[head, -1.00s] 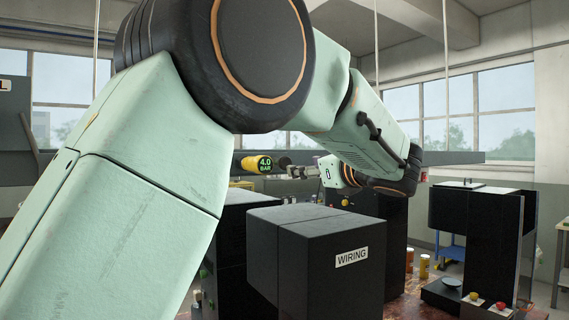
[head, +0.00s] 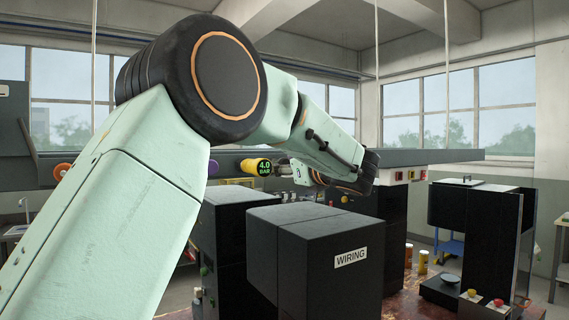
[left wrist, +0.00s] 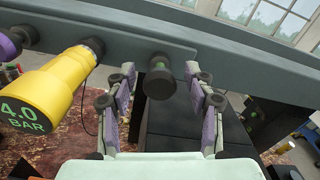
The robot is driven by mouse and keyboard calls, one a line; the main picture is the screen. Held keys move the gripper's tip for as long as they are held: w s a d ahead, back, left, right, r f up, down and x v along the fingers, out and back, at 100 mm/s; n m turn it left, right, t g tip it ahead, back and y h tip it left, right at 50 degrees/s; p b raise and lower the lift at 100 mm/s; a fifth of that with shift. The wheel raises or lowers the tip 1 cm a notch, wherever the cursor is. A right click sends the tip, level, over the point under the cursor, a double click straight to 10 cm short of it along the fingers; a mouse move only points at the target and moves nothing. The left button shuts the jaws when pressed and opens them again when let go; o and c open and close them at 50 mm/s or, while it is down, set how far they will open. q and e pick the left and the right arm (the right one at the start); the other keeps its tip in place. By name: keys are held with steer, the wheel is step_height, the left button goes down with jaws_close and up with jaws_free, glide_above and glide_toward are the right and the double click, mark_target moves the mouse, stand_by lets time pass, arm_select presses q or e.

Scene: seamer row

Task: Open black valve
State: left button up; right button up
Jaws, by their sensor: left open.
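The black valve (left wrist: 160,82) is a round black knob with a green part behind it, on a plate of the grey rail in the left wrist view. My left gripper (left wrist: 160,92) is open, with its purple-grey fingers to the left and right of the knob. I cannot tell whether they touch it. In the head view the left gripper (head: 283,163) is small, partly behind my wrist, just right of the yellow gauge. I cannot make out the black valve there. My right gripper is in neither view.
A yellow gauge (head: 256,166) reading 4.0 BAR sticks out left of the valve; it also shows in the wrist view (left wrist: 50,90). A purple knob (left wrist: 10,43) is farther left. A black WIRING box (head: 330,250) and other black cabinets stand below the grey rail (head: 420,156).

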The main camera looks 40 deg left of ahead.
arm_select(q)
steer(key=shift+a+f, duration=0.1)
steer(key=shift+a, duration=0.05)
steer(key=c, duration=0.6)
jaws_close()
